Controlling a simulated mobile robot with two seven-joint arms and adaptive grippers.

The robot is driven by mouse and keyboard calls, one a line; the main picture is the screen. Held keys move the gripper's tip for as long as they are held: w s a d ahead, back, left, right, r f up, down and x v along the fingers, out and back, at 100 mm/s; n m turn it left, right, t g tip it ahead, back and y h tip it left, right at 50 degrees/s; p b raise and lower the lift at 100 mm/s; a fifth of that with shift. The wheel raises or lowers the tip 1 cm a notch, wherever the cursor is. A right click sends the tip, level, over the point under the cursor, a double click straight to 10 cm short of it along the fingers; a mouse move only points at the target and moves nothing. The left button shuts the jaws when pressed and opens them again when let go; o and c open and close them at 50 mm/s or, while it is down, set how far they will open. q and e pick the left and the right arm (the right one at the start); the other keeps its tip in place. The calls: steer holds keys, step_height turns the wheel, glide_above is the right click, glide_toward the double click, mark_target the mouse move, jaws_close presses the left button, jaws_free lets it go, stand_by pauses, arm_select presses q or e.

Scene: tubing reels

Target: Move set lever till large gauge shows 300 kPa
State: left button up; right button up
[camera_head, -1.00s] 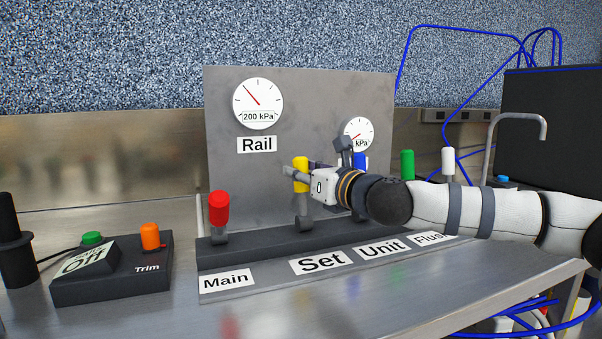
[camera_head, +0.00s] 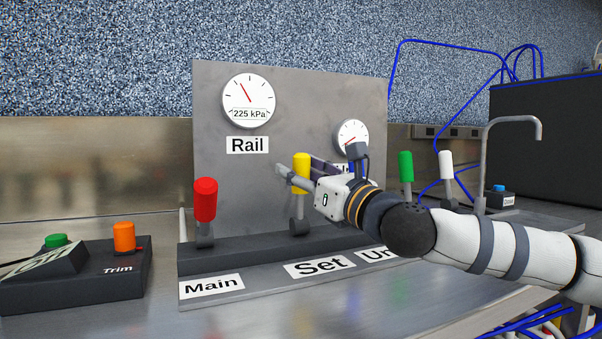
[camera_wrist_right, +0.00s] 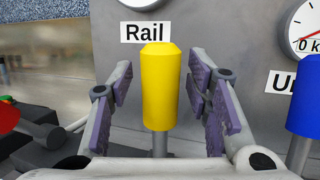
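The large Rail gauge (camera_head: 248,101) reads 225 kPa in the head view, its red needle pointing up and left. The yellow-topped Set lever (camera_head: 301,163) stands behind the Set label (camera_head: 319,267). My right gripper (camera_head: 296,171) is at the lever's yellow handle. In the right wrist view the yellow handle (camera_wrist_right: 159,92) stands between the purple-padded fingers of the right gripper (camera_wrist_right: 160,100), with a visible gap on each side. The gripper is open around it; any contact nearer the palm is hidden. My left gripper is not in view.
The red Main lever (camera_head: 205,200) stands to the left. The blue Unit lever (camera_wrist_right: 306,97) is close on the right in the wrist view. Green (camera_head: 405,167) and white (camera_head: 446,165) levers stand further right. A Trim box (camera_head: 75,274) sits at the left.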

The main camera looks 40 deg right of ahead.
steer(key=shift+s, duration=0.15)
steer(key=v, duration=1.1)
steer(key=shift+s+f, duration=0.15)
steer(key=shift+s, duration=0.2)
stand_by(1.8)
